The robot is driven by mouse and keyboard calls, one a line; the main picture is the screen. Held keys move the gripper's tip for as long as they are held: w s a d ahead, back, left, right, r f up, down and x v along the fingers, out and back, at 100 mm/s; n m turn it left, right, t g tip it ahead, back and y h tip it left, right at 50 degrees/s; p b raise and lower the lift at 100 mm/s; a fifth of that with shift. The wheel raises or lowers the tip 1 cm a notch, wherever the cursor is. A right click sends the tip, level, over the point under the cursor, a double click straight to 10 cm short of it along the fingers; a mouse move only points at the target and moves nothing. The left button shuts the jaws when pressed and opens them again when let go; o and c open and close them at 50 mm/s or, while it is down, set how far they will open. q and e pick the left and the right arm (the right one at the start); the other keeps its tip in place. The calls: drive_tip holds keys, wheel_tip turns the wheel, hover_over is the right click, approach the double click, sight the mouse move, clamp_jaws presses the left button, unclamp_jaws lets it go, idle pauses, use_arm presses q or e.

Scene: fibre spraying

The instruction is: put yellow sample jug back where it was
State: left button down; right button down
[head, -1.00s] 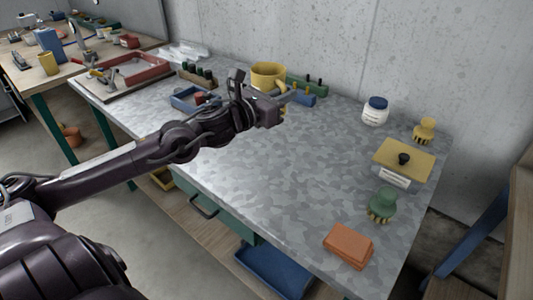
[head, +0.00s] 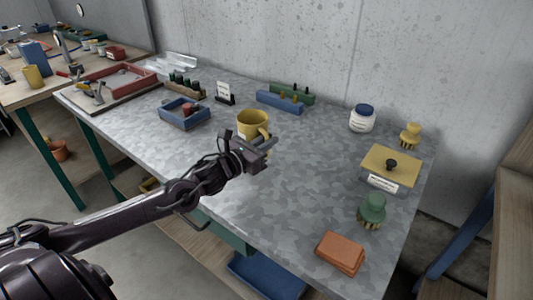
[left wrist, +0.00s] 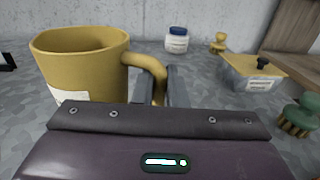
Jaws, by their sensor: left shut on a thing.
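The yellow sample jug (head: 250,122) is upright over the middle of the grey table, with its handle toward the right. My left gripper (head: 266,143) is shut on the jug's handle. In the left wrist view the jug (left wrist: 82,65) fills the left side, with part of a white label on it, and its handle passes between the fingers (left wrist: 156,90). I cannot tell whether the jug's base touches the table. My right gripper is not in view.
A blue tray (head: 175,121), a small white sign (head: 223,92) and blue and green racks (head: 280,102) stand behind. A white jar (head: 362,119), a yellow-lidded box (head: 402,166), green brush (head: 371,210) and orange block (head: 339,251) are at right. The table's middle right is clear.

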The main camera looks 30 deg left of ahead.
use_arm(q)
wheel_tip(320, 180, down, 4)
drive_tip(key=shift+f, duration=0.1)
drive_tip(key=shift+f, duration=0.15)
drive_tip(key=c, duration=1.5)
unclamp_jaws()
drive_tip(key=shift+s, duration=0.1)
